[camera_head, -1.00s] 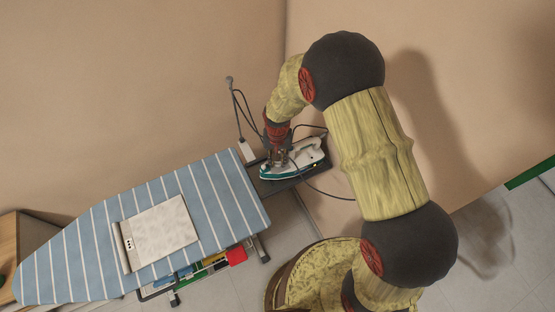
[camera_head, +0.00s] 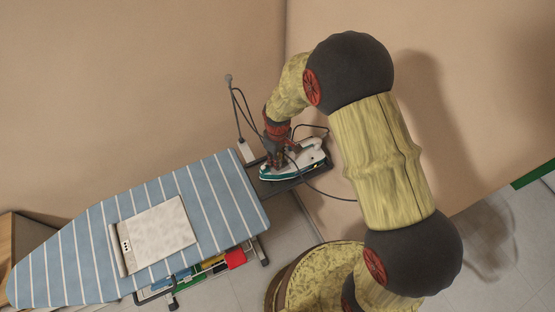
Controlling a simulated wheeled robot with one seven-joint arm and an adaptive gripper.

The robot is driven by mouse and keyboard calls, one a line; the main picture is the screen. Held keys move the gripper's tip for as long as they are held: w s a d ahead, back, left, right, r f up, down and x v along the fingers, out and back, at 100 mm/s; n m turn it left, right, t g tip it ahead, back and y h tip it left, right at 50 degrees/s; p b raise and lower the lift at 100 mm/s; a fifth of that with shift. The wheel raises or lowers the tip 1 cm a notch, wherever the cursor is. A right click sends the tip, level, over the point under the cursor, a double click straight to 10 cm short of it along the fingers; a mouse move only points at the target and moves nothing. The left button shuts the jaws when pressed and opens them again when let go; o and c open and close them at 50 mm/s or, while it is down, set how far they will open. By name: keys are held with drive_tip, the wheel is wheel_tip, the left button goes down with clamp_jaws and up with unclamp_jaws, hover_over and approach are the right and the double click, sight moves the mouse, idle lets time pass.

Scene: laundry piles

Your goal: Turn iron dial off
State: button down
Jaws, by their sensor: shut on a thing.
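The iron (camera_head: 307,161), white and grey with a teal soleplate edge, lies on the dark iron rest (camera_head: 281,186) at the right end of the ironing board. My gripper (camera_head: 278,160) points down onto the iron's left part. It is shut on a part of the iron, and its fingers cover the contact. The dial is too small to make out and may be hidden behind the gripper.
The blue striped ironing board (camera_head: 90,262) carries a folded light cloth (camera_head: 158,236). A cord loops right from the iron. Walls close in behind.

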drive_tip(key=n, duration=0.6)
drive_tip(key=shift+b, duration=0.4)
drive_tip(key=n, duration=0.6)
drive_tip(key=shift+n, duration=0.3)
drive_tip(key=c, duration=1.6)
unclamp_jaws()
drive_tip(key=shift+o, duration=0.2)
wheel_tip(320, 180, up, 12)
